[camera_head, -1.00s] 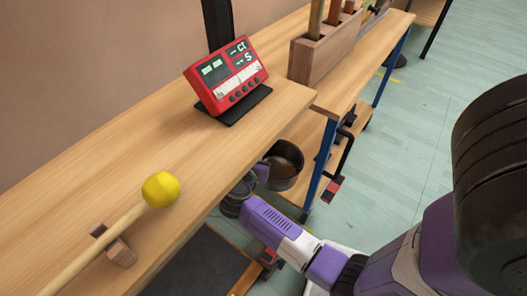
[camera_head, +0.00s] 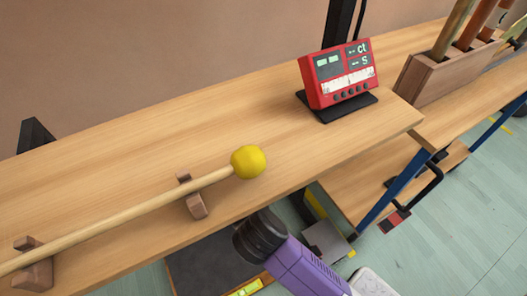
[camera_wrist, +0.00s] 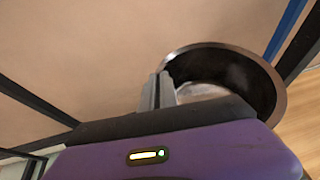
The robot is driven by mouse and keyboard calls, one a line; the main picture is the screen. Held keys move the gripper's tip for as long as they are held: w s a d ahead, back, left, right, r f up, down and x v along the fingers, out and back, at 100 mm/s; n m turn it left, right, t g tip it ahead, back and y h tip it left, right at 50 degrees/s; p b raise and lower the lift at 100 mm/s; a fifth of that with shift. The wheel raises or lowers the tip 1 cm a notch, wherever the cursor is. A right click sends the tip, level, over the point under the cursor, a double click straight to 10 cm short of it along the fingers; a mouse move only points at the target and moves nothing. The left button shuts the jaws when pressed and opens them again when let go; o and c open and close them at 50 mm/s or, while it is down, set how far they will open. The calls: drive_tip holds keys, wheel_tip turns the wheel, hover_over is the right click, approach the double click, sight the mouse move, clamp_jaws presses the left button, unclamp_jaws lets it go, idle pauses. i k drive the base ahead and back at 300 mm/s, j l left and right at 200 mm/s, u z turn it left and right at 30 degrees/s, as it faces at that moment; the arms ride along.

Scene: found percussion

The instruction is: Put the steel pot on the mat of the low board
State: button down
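The steel pot (camera_wrist: 235,72) shows in the wrist view, a round vessel with a bright rim and dark inside. My gripper (camera_wrist: 160,90) has its grey fingers close together at the pot's left rim, apparently pinching the wall. The pot looks tilted in this view; I cannot tell its true lean. In the head view the pot and fingers are hidden below the bench edge, behind my arm. The dark mat (camera_head: 208,262) of the low board shows partly below the bench front, cut off by the bench edge and my arm.
The wooden bench (camera_head: 110,150) overhangs the low board. It carries a yellow-headed mallet (camera_head: 248,162) on wooden rests and a red display box (camera_head: 340,75). A blue-legged table with a lower shelf (camera_head: 350,180) stands right. A yellow level-like bar (camera_head: 245,288) lies by the mat.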

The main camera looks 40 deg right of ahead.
sight(234, 258)
drive_tip(key=u, duration=0.65)
drive_tip(key=k+l+u, duration=0.15)
drive_tip(key=l+u, duration=0.15)
drive_tip(key=k+l+u, duration=0.2)
drive_tip(key=l+u, duration=0.15)
